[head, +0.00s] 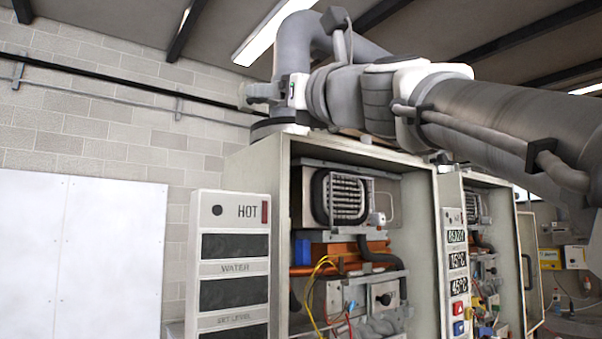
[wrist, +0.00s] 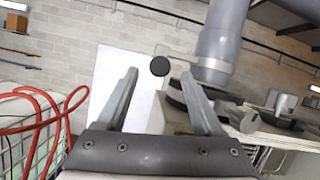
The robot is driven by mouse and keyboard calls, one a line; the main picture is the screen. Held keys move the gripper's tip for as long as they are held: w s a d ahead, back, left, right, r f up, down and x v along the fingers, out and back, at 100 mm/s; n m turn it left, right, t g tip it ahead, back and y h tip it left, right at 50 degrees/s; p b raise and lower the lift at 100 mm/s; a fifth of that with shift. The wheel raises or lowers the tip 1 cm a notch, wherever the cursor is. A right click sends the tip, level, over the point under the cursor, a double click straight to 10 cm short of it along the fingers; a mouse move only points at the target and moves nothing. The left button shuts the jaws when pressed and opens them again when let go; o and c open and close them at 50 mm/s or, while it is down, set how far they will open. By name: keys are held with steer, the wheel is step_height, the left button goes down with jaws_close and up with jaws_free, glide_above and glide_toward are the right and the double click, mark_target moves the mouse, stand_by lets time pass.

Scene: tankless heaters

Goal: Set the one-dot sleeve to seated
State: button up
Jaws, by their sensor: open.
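My gripper (head: 258,93) is at the top of the near heater cabinet, at its left back corner. In the wrist view my gripper (wrist: 160,76) is open, with its two grey fingers spread apart and nothing held. A round black knob (wrist: 160,66) appears between the fingertips; I cannot tell how far beyond them it is. A grey flue pipe (wrist: 222,45) rises to the right of the fingers. In the head view the pipe (head: 293,48) bends over behind my arm. A dark collar (head: 276,126) shows at its foot. No dot marking is legible, so I cannot tell which sleeve this is.
The near open heater cabinet (head: 410,210) stands below my arm, with a HOT panel (head: 231,265) at its left. A second heater (head: 488,205) stands to the right. Red hoses (wrist: 45,125) lie left in the wrist view. A white wall panel (head: 110,250) stands behind.

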mark_target(260, 102)
steer(key=p+x, duration=0.2)
steer(key=x, duration=0.3)
steer(key=shift+w+a+r, duration=0.1)
steer(key=shift+w+a, duration=0.1)
steer(key=shift+w, duration=0.05)
jaws_close()
stand_by(1.2)
